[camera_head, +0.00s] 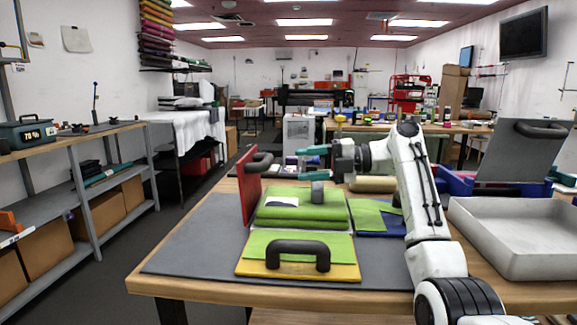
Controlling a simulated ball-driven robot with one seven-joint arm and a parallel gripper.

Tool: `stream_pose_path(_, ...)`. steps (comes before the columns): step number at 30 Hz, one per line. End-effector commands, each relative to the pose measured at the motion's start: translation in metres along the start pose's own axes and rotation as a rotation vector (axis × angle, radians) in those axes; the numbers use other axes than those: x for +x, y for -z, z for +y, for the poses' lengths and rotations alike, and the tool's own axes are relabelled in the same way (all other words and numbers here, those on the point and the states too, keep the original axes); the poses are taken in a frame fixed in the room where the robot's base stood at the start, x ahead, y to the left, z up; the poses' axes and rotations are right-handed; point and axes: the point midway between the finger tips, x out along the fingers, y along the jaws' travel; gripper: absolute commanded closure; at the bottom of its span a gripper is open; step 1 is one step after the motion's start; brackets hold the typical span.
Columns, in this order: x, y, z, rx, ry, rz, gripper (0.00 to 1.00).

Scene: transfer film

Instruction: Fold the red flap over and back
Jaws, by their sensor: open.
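The red flap (250,196) stands about upright at the left side of a green stack (300,213) on the table. Its dark handle (259,161) sticks out to the right near the top. My gripper (303,160) is open and empty, to the right of the handle and apart from it in the picture, above the back of the green stack. Its teal fingers point left. A small grey cylinder (317,192) shows over the green stack below my gripper. The flap's left face is hidden.
A yellow board (245,269) with a green sheet and dark handle (297,254) lies in front. A blue board (372,223) with green sheets lies right of the stack. A grey tray (515,264) and raised grey panel (524,150) stand at right. The grey mat (195,250) is clear at left.

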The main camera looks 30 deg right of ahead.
Motion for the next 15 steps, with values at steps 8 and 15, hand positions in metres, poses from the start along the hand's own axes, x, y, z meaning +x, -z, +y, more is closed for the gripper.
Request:
stream_pose_path(8, -0.027, 0.0, -0.001, 0.001, 0.0, 0.002, 0.48)
stream_pose_path(15, -0.029, 0.001, -0.001, 0.0, 0.001, 0.002, 0.48)
